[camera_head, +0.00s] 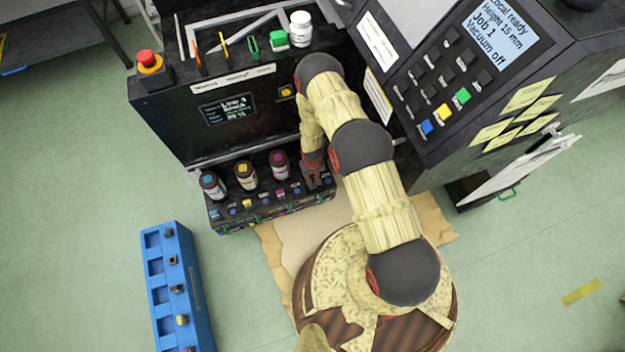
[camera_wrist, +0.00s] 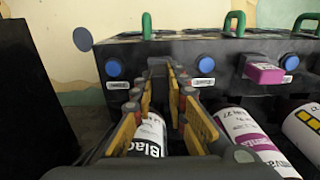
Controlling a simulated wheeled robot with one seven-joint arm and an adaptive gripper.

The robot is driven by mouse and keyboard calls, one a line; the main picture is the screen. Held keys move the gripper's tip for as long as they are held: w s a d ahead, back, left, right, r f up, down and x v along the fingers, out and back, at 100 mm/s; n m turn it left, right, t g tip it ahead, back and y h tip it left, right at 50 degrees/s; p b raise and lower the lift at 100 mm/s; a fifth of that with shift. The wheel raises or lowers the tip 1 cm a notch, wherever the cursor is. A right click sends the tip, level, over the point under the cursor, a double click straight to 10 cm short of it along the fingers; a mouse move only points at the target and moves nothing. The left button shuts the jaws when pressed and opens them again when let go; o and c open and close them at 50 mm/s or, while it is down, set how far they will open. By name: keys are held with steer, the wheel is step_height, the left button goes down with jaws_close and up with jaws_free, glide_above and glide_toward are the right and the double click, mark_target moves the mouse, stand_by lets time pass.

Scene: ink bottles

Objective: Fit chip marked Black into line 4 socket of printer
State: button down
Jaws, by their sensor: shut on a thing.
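My gripper (camera_head: 313,176) is at the right end of the printer's ink shelf (camera_head: 268,207). In the wrist view my gripper (camera_wrist: 160,92) has its fingers closed on a small dark chip (camera_wrist: 158,68), at the front row of sockets between two blue knobs. The chip is largely hidden by the fingers, and I cannot tell how deep it sits in the line 4 socket. The bottle labelled Black (camera_wrist: 150,135) shows between the fingers, below the chip. In the head view the gripper and arm hide that socket.
Cyan (camera_head: 211,184), yellow (camera_head: 246,175) and magenta (camera_head: 279,164) bottles stand left of my gripper. A magenta chip (camera_wrist: 263,71) sits in the neighbouring socket. A blue rack (camera_head: 172,240) with several chips is at lower left. The printer's control panel (camera_head: 450,75) rises at right.

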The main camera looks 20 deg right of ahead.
steer(key=shift+f, duration=0.4)
steer(key=shift+f+b, duration=0.1)
steer(key=shift+b, duration=0.25)
steer(key=shift+f, duration=0.3)
steer(key=shift+f+b, duration=0.1)
steer(key=shift+b, duration=0.35)
steer(key=c, duration=1.8)
jaws_free()
steer(key=shift+o, duration=0.6)
